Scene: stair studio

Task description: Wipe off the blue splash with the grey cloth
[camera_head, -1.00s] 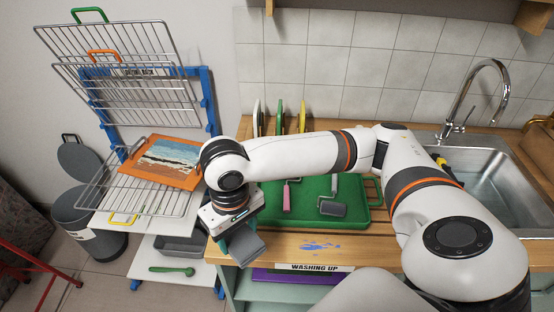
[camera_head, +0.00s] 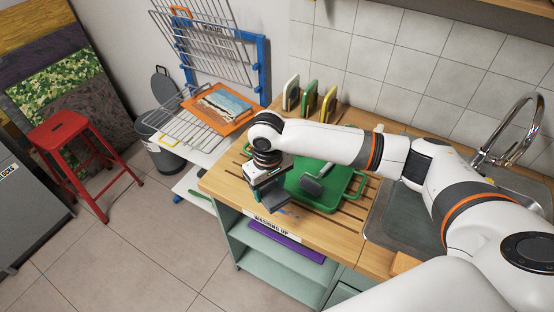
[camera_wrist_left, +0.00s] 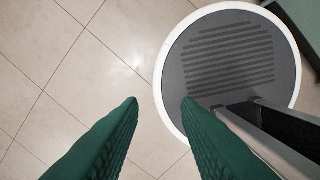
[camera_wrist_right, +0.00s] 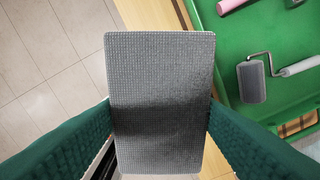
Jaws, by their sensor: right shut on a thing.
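The grey cloth (camera_head: 288,199) is a flat rectangular pad held in my right gripper (camera_head: 270,192), at the front of the wooden counter. In the right wrist view the cloth (camera_wrist_right: 160,85) fills the middle, with a green finger on each side. I cannot tell whether the cloth touches the counter. My left gripper (camera_wrist_left: 160,100) is open and empty above the floor; it is out of the head view.
A green tray (camera_head: 357,186) with a roller (camera_head: 312,187) lies right behind the cloth. The sink (camera_head: 388,218) is to the right. A drying rack (camera_head: 187,133) holding a painting (camera_head: 222,105) stands at the left. A red stool (camera_head: 60,130) stands on open floor farther left.

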